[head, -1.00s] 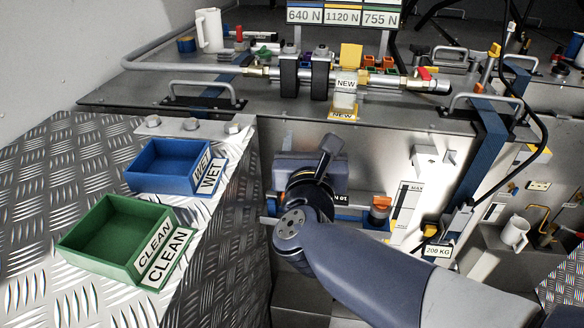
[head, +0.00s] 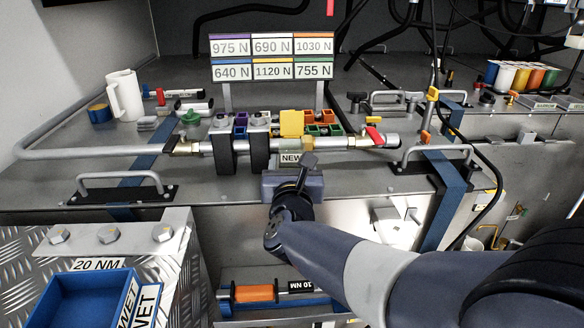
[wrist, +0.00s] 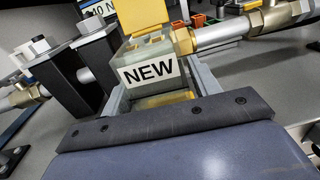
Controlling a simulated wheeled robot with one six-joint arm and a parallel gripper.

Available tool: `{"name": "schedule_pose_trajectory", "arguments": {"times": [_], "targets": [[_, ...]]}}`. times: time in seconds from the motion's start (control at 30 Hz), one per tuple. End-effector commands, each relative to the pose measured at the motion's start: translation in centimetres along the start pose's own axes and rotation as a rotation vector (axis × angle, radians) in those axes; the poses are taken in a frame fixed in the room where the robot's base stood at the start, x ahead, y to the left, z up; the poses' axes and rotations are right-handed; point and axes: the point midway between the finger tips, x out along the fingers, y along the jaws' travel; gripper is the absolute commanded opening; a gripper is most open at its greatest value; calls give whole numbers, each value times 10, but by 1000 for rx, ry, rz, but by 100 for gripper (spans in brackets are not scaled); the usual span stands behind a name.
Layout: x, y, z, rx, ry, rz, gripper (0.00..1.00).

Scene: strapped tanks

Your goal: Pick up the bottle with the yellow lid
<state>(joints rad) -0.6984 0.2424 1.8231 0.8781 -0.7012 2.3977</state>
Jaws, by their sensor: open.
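I cannot make out a clear bottle with a yellow lid in either view. A grey box marked NEW (head: 291,158) stands at the front of the rack, below an upright yellow piece (head: 291,122). In the wrist view, the NEW box (wrist: 149,72) sits straight ahead, with the yellow piece (wrist: 140,14) at its top. My gripper (head: 292,174) is at the deck's front edge, just in front of the box. In the wrist view, my gripper (wrist: 158,88) is open, its pale fingers left and right of the box. Whether they touch it is unclear.
A metal pipe (head: 100,153) with a red-handled valve (head: 374,136) runs across the deck. Black clamps (head: 222,153) stand left of the box. A white mug (head: 124,95) stands at the back left. Handles (head: 119,183) and a blue strap (head: 447,187) flank my arm.

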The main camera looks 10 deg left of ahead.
Motion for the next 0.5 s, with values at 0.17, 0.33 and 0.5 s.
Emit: {"name": "schedule_pose_trajectory", "arguments": {"times": [0.17, 0.33, 0.5], "targets": [[17, 0, 1, -1, 0, -1, 58], [19, 0, 0, 0, 0, 0, 58], [18, 0, 0, 0, 0, 0, 53]]}}
